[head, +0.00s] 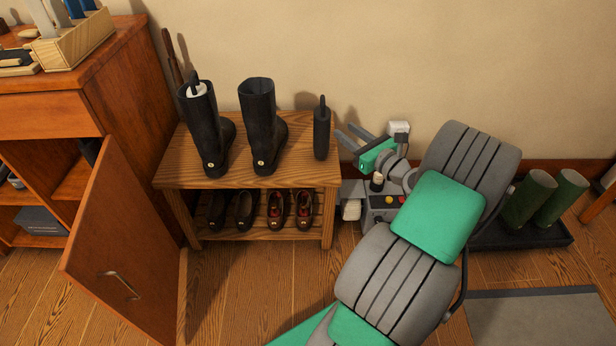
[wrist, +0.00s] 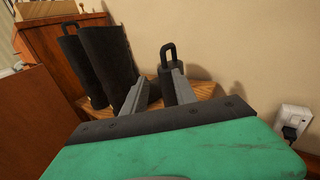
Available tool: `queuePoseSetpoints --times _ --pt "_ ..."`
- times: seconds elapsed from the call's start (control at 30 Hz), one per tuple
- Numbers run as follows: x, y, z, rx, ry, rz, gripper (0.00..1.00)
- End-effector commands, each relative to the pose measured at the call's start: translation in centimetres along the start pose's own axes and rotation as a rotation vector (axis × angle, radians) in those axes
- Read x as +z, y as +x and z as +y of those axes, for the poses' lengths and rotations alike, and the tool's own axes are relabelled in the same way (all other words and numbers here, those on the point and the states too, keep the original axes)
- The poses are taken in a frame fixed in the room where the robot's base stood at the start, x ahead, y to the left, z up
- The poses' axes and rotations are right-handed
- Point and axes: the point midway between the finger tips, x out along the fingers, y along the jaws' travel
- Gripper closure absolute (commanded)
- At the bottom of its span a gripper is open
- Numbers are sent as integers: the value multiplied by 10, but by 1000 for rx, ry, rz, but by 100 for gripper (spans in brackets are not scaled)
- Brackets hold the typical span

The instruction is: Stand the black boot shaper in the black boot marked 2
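The black boot shaper (head: 321,132) stands upright on the right end of the wooden bench, its loop handle on top. Two black boots stand left of it. The left boot (head: 207,130) holds an insert with a black handle and white top; the right boot (head: 262,125) has an open, seemingly empty top. Each has a small gold mark low on the front, too small to read. My gripper (head: 347,139) is open and empty, just right of the shaper. In the wrist view, the shaper (wrist: 167,67) shows just beyond the gap between my fingers (wrist: 157,88).
The bench (head: 240,180) has shoes on its lower shelf. A cabinet door (head: 125,250) stands open at the left. The wall is close behind the bench. Green boots (head: 560,198) stand in a dark tray at the right. A wall socket (wrist: 294,118) shows in the wrist view.

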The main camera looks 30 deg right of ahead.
Motion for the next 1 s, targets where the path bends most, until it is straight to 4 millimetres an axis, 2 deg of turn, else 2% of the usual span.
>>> queuePoseSetpoints --times 0.07,0.17,0.2,0.23,0.3,0.33,0.4,0.43,0.5,0.6,0.7,0.8,1.0 --pt "0 23 38 98 -150 66 66" --pt "-12 52 117 328 -524 202 66" --pt "-19 56 154 452 -719 253 66" --pt "-24 56 180 550 -868 283 66" --pt "-34 42 234 789 -1217 324 66" --pt "-38 30 254 898 -1363 329 66" --pt "-41 -4 292 1158 -1694 309 66" --pt "-42 -21 304 1270 -1819 289 66" --pt "-40 -62 321 1508 -2061 220 66" --pt "-36 -109 331 1765 -2265 111 66" --pt "-35 -134 332 1901 -2345 39 66" --pt "-35 -140 332 1937 -2361 20 66" --pt "-33 -139 331 1934 -2359 23 66"
